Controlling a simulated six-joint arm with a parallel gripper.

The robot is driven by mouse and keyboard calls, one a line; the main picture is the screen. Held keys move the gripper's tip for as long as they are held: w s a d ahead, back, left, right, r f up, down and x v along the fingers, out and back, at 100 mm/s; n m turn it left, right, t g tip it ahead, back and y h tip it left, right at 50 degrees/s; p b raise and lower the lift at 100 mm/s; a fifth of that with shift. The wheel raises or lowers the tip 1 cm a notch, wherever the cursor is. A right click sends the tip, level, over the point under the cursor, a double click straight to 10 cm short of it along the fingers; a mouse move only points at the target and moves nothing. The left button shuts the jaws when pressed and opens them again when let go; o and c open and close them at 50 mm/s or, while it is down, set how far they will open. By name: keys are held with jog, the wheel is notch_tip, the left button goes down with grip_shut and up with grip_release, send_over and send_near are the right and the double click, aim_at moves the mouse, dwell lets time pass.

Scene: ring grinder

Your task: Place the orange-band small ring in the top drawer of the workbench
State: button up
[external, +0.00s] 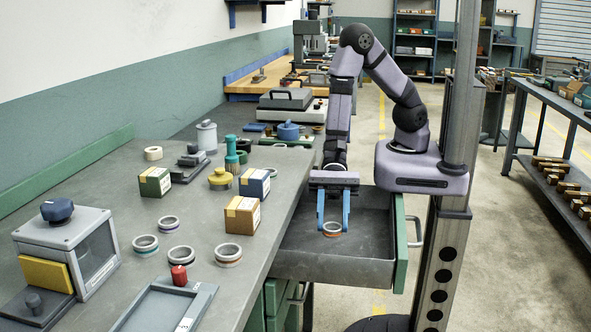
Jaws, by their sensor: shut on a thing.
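The orange-band small ring (332,230) is between the fingertips of my gripper (333,222). My gripper points down with its two blue fingers shut on the ring. The ring and fingertips show against the inside of the open top drawer (320,268), which is pulled out to the right from under the workbench (215,185). The drawer looks otherwise empty. I cannot tell whether the ring touches the drawer's floor. The drawer's far side is partly hidden behind my arm.
Several other rings lie on the bench, among them one at the front (228,255) near the drawer. Cardboard boxes (242,215), a grey machine (68,245) and a tray (165,308) also stand there. The drawer's green front (400,245) and side walls edge the space around my gripper.

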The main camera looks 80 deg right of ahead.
jog(key=shift+f, duration=4.3)
jog(key=o, duration=1.1)
jog(key=shift+f, duration=0.1)
jog(key=shift+c, duration=0.2)
jog(key=p+v, duration=0.3)
jog(key=v, duration=0.7)
jog(key=shift+d+r, duration=0.15)
jog(key=shift+r, duration=0.15)
jog(key=shift+p+v, duration=0.5)
jog(key=shift+v, duration=0.3)
